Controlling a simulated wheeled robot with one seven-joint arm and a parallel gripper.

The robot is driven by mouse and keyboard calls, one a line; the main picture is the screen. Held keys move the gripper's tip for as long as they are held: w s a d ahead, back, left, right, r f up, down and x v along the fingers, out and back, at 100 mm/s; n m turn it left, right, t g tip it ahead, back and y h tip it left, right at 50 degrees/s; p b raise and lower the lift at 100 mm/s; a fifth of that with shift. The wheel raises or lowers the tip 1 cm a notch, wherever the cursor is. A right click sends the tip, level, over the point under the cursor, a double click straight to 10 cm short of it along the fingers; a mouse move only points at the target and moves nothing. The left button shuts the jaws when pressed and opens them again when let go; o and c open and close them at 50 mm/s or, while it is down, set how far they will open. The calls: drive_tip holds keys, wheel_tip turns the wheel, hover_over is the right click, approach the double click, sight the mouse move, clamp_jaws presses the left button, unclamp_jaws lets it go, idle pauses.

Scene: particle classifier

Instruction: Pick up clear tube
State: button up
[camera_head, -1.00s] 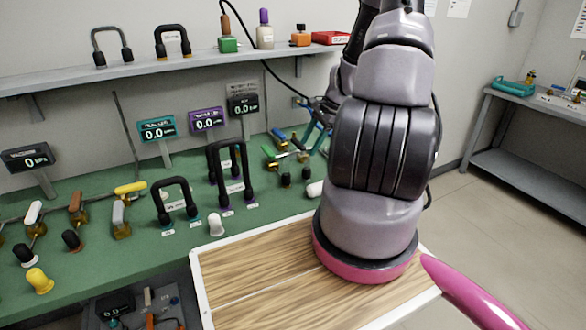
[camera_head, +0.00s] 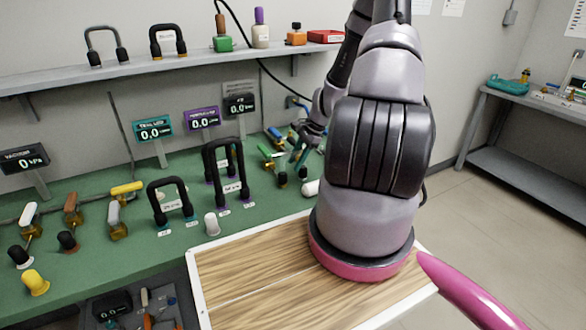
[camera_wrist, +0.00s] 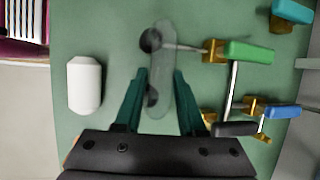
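The clear tube (camera_wrist: 163,62) is a faint see-through capsule shape over the green bench in the wrist view, with dark round shapes showing at or through it. My gripper (camera_wrist: 160,73) is open, its teal fingertips on either side of the tube's middle. A gap shows on both sides, so the fingers look apart from it. How high they are above it I cannot tell. In the head view my gripper (camera_head: 303,152) is small, low over the back right of the bench, and I cannot make out the tube there.
A white capsule-shaped piece (camera_wrist: 84,85) lies left of my gripper. Green-handled (camera_wrist: 248,52) and blue-handled (camera_wrist: 283,111) valves with brass bodies stand close on the right. Black arched handles (camera_head: 226,170) stand left of the arm on the green bench (camera_head: 110,250). A shelf (camera_head: 150,68) runs above.

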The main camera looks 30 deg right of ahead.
clamp_jaws()
wheel_tip(320, 180, up, 10)
drive_tip(key=shift+r, duration=0.1)
idle(0.5)
